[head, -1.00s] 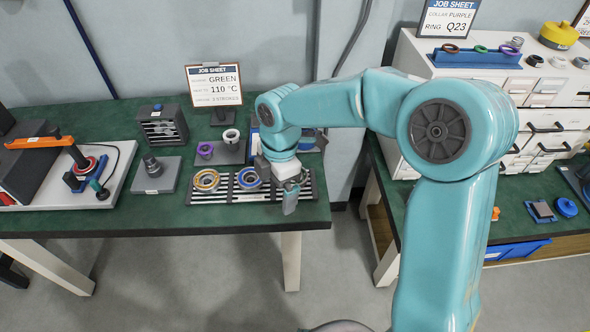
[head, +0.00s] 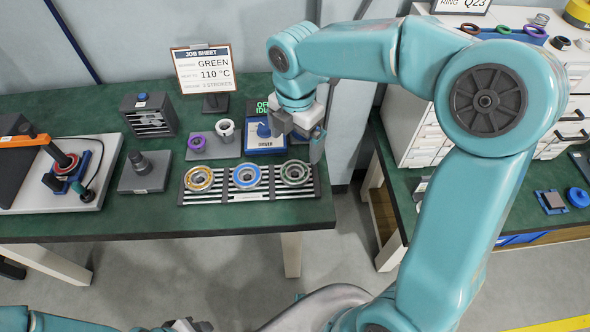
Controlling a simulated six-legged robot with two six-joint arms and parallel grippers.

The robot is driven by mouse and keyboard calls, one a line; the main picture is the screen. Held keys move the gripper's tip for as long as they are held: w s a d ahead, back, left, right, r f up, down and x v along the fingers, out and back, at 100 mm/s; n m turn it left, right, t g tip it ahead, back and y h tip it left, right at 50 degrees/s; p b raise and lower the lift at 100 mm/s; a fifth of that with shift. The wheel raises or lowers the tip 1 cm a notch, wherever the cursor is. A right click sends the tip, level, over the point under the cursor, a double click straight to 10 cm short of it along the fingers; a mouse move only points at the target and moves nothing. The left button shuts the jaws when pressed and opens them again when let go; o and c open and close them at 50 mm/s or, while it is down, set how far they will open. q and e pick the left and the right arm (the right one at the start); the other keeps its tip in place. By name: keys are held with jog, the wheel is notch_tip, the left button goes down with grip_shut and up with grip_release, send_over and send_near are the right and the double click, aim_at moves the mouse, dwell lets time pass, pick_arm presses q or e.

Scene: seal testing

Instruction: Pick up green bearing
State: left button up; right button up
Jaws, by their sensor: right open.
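The green bearing (head: 295,173) lies at the right end of a slotted black and silver rack (head: 220,195) near the table's front edge. A blue bearing (head: 246,176) lies in the middle of the rack and a yellow one (head: 199,179) at its left end. My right gripper (head: 317,146) is open and empty, its fingers pointing down above and just behind the green bearing, apart from it. My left gripper (head: 188,325) shows only in part at the bottom edge; its jaws cannot be made out.
A blue and white driver unit (head: 264,138) stands behind the rack, close to my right gripper. A job sheet (head: 202,68) reads GREEN, 110 °C. A grey block with a post (head: 140,172) stands left of the rack. A gap separates the table from the drawer bench (head: 420,120).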

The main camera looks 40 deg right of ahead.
send_over(295, 173)
jog(key=f, duration=0.5)
jog(key=shift+s+a+f, duration=0.2)
jog(key=shift+s, duration=0.1)
jog(key=f, duration=0.5)
jog(key=shift+w+d+f, duration=0.2)
jog(key=shift+w, duration=0.1)
jog(key=shift+c, duration=0.3)
jog(key=c, duration=1.2)
jog(key=shift+c, duration=0.2)
jog(key=shift+r, duration=0.15)
notch_tip(295, 173, up, 20)
jog(key=p, duration=0.1)
jog(key=shift+p, duration=0.35)
